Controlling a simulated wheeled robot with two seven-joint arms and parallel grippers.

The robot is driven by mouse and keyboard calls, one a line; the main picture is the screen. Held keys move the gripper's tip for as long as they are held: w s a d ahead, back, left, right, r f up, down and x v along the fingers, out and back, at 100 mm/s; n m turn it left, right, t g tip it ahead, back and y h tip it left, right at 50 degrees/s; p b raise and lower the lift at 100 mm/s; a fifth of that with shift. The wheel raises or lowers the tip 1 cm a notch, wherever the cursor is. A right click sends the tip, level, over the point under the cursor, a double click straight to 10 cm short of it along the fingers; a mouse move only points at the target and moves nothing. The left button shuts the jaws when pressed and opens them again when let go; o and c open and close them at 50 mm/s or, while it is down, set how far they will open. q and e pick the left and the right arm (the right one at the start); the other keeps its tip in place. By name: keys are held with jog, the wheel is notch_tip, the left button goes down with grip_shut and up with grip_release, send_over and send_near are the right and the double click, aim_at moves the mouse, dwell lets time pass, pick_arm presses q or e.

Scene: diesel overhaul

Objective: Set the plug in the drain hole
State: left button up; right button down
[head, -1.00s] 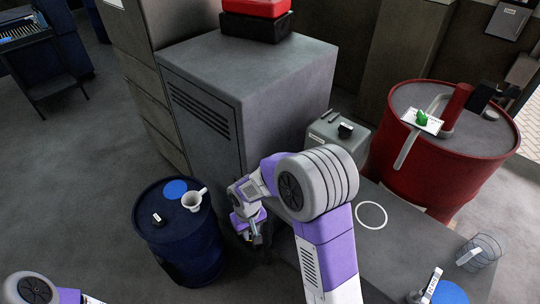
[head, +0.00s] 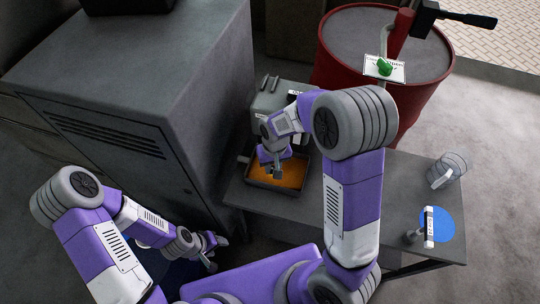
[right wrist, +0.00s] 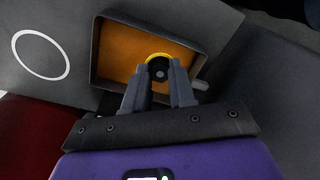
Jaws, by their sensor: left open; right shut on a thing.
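A dark shallow tray (head: 270,187) with an orange floor (head: 291,174) stands on the grey bench; it also shows in the right wrist view (right wrist: 97,52). My right gripper (head: 276,172) is over the tray, pointing down. In the right wrist view my right gripper (right wrist: 159,80) is shut on a small dark round plug (right wrist: 159,73). A yellow ring (right wrist: 163,56) shows around and behind the plug on the tray floor; I cannot tell whether the plug touches it. The drain hole itself is hidden. My left gripper (head: 212,250) is open and empty, low beside the cabinet.
A grey box (head: 275,100) stands behind the tray. A red drum (head: 350,40) with a green object (head: 384,68) on a white card is at the back. A wire basket (head: 452,168) and a blue disc (head: 440,224) are at the bench's right. A large cabinet (head: 120,70) is at left.

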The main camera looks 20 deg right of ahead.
jog(key=w+a+f+m+t+h+b, duration=0.1)
jog(key=w+a+m+t+b, duration=0.1)
jog(key=m+t+b, duration=0.2)
jog(key=w+a+f+m+t+h+b, duration=0.2)
jog(key=a+m+t+b, duration=0.1)
jog(key=m+t+b, duration=0.2)
jog(key=w+a+f+m+t+h+b, duration=0.1)
jog(key=w+a+f+m+t+b, duration=0.1)
jog(key=w+a+m+t+b, duration=0.1)
jog(key=shift+a+m+t+h+b, duration=0.15)
jog(key=shift+m+t+h+b, duration=0.15)
jog(key=shift+m+t+b, duration=0.75)
jog(key=s+d+r+m+h+b, duration=0.2)
jog(key=s+d+r+m+h, duration=0.1)
jog(key=s+d+m+h, duration=0.15)
jog(key=w+d+h, duration=0.1)
jog(key=w+d, duration=0.2)
jog(key=w, duration=0.2)
jog(key=shift+w+d+t, duration=0.15)
jog(key=shift+w+t, duration=0.15)
jog(key=shift+t, duration=0.05)
jog(key=shift+b, duration=0.5)
jog(key=shift+w+d, duration=0.25)
jog(key=shift+w, duration=0.1)
